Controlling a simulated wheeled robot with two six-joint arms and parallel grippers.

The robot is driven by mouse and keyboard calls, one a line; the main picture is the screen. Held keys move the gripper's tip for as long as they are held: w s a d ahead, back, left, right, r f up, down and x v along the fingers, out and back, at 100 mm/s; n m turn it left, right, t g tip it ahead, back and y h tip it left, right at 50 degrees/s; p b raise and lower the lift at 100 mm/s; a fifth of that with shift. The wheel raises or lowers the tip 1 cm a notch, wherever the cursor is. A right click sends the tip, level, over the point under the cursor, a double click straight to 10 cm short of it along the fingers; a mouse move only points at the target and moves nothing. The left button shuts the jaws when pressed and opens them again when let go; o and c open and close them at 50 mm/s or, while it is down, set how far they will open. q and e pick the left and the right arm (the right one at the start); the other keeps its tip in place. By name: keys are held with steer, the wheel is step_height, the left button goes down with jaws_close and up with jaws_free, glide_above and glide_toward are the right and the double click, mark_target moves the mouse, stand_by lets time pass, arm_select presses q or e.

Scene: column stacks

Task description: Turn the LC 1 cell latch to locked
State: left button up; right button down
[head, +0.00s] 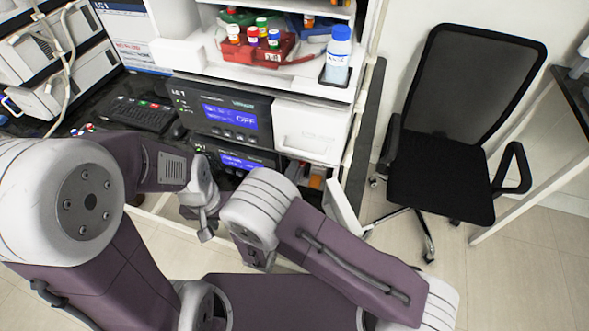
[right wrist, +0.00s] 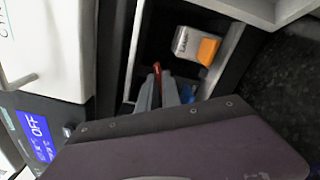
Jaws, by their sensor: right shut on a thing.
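The LC 1 instrument stack (head: 225,113) stands at the top middle of the head view. Low on its right is an open compartment, with a white door (head: 342,208) swung out. In the right wrist view, the grey fingers of my right gripper (right wrist: 160,88) reach into the compartment. They are shut on a small red lever (right wrist: 157,70), which seems to be the cell latch. The fingers hide most of it, so I cannot tell its position. A white and orange cartridge (right wrist: 196,46) sits beyond it.
A red tray (head: 262,50) of capped vials and a blue-capped bottle (head: 339,55) stand on top of the stack. A keyboard (head: 138,113) lies left of it. A black office chair (head: 440,185) stands at the right. Some floor beside the chair is clear.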

steer(key=n+p, duration=0.3)
steer(key=n, duration=0.9)
steer(key=shift+f+p, duration=0.15)
steer(key=shift+p, duration=0.2)
steer(key=shift+n, duration=0.3)
steer(key=c, duration=1.5)
jaws_free()
steer(key=shift+c, duration=0.2)
